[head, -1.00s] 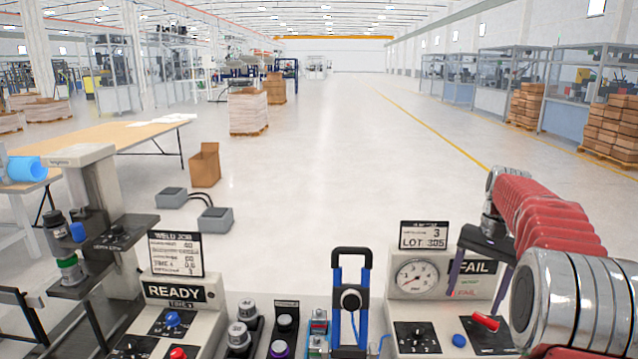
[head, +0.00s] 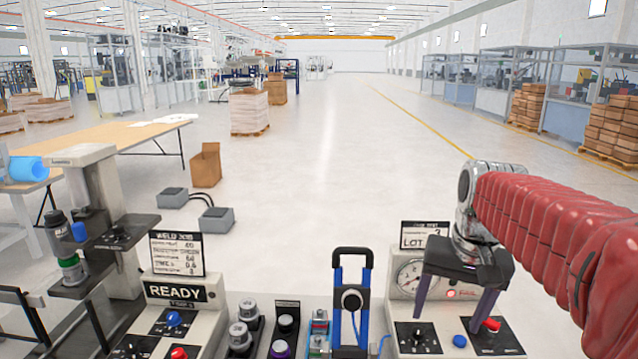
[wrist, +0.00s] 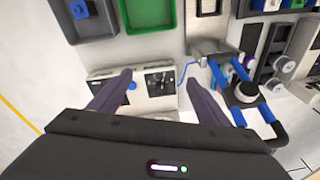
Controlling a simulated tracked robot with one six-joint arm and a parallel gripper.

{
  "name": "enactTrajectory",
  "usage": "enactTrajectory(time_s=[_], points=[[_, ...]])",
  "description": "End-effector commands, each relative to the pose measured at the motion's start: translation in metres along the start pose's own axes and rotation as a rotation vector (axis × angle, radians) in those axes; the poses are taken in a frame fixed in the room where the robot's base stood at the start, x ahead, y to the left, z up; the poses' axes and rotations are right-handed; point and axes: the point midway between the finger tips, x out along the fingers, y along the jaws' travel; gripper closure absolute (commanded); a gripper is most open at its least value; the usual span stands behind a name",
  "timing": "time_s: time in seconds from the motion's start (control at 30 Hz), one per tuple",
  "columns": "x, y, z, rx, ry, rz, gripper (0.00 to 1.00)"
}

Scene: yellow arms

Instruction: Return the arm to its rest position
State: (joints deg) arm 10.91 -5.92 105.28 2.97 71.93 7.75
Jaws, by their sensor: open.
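My red-sleeved arm (head: 560,225) reaches in from the right edge of the head view. My gripper (head: 452,308) hangs from its silver wrist over the right-hand tester, jaws apart and pointing down. Its two purple-grey fingers (wrist: 158,80) stand wide apart in the wrist view, with nothing between them but the tester panel below. The tester (head: 402,310) has a round gauge (head: 411,278), a blue button (head: 460,341) and a red switch (head: 491,325). The gripper hides part of its face and its display. Whether the fingertips touch the panel is unclear.
A blue-and-black upright frame (head: 351,300) stands just left of the tester. Further left are knobs (head: 241,335), the READY box (head: 177,292) and a grey column fixture (head: 95,215). A green tray (wrist: 146,14) lies beside the tester in the wrist view. Open floor lies beyond the bench.

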Motion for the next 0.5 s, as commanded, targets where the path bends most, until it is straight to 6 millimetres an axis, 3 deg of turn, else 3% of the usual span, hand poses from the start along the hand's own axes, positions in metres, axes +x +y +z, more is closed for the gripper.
enactTrajectory(time_s=[0.5], points=[[0.002,-0.013,0.098,-0.177,0.175,-0.016,0.3]])
